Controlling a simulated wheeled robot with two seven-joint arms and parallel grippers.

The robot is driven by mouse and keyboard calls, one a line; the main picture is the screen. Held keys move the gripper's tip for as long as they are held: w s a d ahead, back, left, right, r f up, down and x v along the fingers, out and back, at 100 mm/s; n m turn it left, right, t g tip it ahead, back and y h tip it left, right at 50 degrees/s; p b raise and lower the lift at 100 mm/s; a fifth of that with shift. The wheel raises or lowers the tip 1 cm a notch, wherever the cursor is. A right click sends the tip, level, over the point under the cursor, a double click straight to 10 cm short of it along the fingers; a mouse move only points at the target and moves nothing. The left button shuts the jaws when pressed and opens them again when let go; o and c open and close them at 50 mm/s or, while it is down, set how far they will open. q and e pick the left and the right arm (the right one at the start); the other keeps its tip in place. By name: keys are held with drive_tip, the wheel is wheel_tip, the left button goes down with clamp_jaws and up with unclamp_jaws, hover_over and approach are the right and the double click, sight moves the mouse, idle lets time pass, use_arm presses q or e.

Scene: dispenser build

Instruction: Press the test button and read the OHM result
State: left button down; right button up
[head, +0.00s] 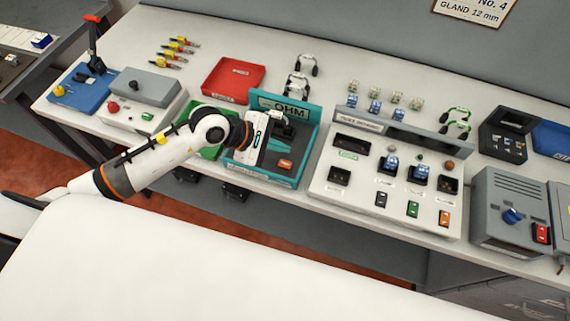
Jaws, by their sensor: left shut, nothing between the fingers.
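The teal OHM station (311,148) stands in the middle of the bench, with a back panel lettered OHM (291,112) and a dark inner floor. An orange-red piece that looks like a button (285,164) shows on its floor, near the front. My left gripper (276,131) is over the left part of the station, shut and empty. The gripper hides part of the station's inside, and its fingertips are hard to make out. I cannot tell whether they touch anything. No readable result shows. My right gripper is not in view.
A green tray (211,147) sits left of the station, partly behind my arm. A red tray (233,79) lies behind. A white panel (330,183) with sockets and switches stands close on the right. A grey box (510,215) with a blue knob is further right.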

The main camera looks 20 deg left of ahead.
sight(280, 165)
use_arm(q)
wheel_tip(280, 165, down, 5)
drive_tip(key=b, duration=0.3)
drive_tip(key=shift+r, duration=0.1)
idle(0.3)
idle(1.2)
drive_tip(key=shift+f+b, duration=0.35)
drive_tip(key=shift+b, duration=0.3)
drive_tip(key=shift+f+b, duration=0.45)
drive_tip(key=shift+b, duration=0.05)
idle(0.5)
drive_tip(key=shift+r, duration=0.1)
idle(0.3)
drive_tip(key=shift+r+p, duration=0.4)
drive_tip(key=shift+r, duration=0.35)
